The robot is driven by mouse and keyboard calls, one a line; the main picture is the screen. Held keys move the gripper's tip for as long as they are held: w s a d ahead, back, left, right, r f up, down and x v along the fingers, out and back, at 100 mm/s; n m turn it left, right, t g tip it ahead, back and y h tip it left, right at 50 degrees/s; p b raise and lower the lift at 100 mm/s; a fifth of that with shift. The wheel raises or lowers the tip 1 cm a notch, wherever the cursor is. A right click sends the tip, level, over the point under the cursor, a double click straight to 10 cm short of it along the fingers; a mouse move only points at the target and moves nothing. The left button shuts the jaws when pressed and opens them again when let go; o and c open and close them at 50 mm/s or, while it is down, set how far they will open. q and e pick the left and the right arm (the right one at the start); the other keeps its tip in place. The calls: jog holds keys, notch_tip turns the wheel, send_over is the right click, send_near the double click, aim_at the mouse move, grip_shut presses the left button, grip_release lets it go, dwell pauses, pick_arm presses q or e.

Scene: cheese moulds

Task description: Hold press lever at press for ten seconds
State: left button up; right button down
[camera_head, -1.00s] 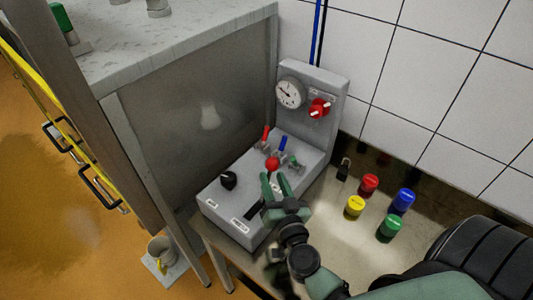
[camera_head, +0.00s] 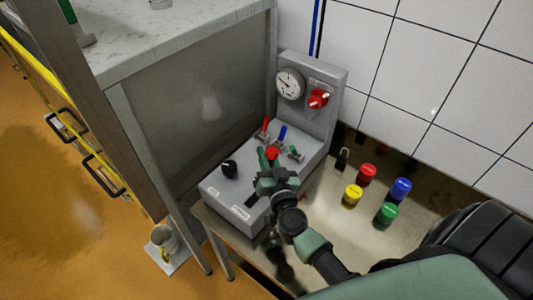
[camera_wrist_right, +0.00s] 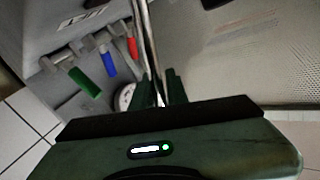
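The press lever shows as a red ball knob (camera_head: 272,152) above the grey press control box (camera_head: 222,186). My right gripper (camera_head: 268,160) is right at the knob, with its green fingers just below and beside it. In the right wrist view the two fingertips (camera_wrist_right: 159,90) are close together, with a thin bright strip between them. I cannot tell whether that strip is the lever's rod or an edge behind it, nor whether the fingers grip anything. The knob is not clear in the wrist view. My left gripper is not in view.
A gauge (camera_head: 289,84) and red rotary knob (camera_head: 318,98) are on the box's upright panel. Red, blue and green valve handles (camera_head: 283,133) stand close behind the lever. A black knob (camera_head: 229,169) is left. Coloured jars (camera_head: 386,213) and a padlock (camera_head: 343,157) are right.

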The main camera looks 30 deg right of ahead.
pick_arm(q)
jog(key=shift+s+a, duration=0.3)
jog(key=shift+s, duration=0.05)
pick_arm(e)
jog(key=shift+w+r, duration=0.1)
jog(key=shift+r, duration=0.1)
